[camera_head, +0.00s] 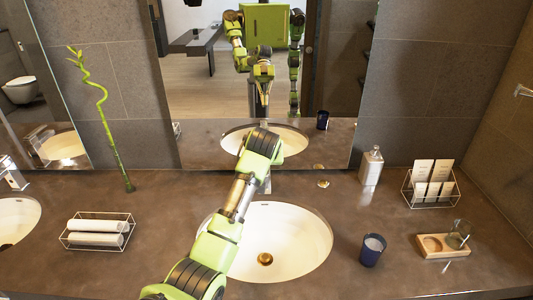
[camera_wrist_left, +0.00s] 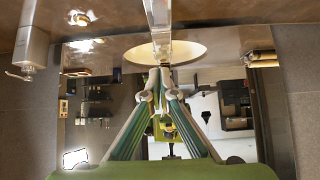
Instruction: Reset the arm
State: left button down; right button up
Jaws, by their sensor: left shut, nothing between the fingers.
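My left arm (camera_head: 215,245) comes in from the bottom and reaches over the middle sink toward the mirror. Its green wrist hides the gripper in the head view. In the left wrist view my left gripper (camera_wrist_left: 158,72) is shut and empty, its fingers meeting in front of the mirror. I cannot tell whether the fingers touch anything. The mirror (camera_head: 205,85) reflects my body and the arm. My right gripper is not in view.
On the counter are a sink (camera_head: 305,245), a dark blue cup (camera_head: 372,250), a soap bottle (camera_head: 371,166), a wire rack with cards (camera_head: 430,185), a wooden tray with a glass (camera_head: 443,246), a towel basket (camera_head: 97,232) and a bamboo stalk (camera_head: 115,150).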

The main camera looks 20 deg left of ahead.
pick_arm(q)
jog(key=a+b+v, duration=0.1)
jog(key=b+v, duration=0.1)
jog(key=v, duration=0.4)
jog(key=s+a+f+m+g+h, duration=0.1)
jog(key=s+f+m+g, duration=0.15)
jog(key=s+f, duration=1.75)
jog(key=s+f+m+g+h, duration=0.1)
jog(key=s+f, duration=0.2)
jog(key=s, duration=0.9)
jog(key=s+f+m+g+h, duration=0.1)
jog(key=s+f+m+g, duration=0.15)
jog(key=s, duration=1.05)
notch_tip(320, 180, down, 28)
jog(key=b, duration=0.4)
jog(key=s+a+f+g+b, duration=0.2)
jog(key=s+f, duration=1.6)
jog(key=f, duration=0.3)
jog(key=shift+s+a+f+n+y+b, duration=0.2)
jog(key=shift+s+a+n+y+b, duration=0.1)
jog(key=shift+s+b, duration=0.05)
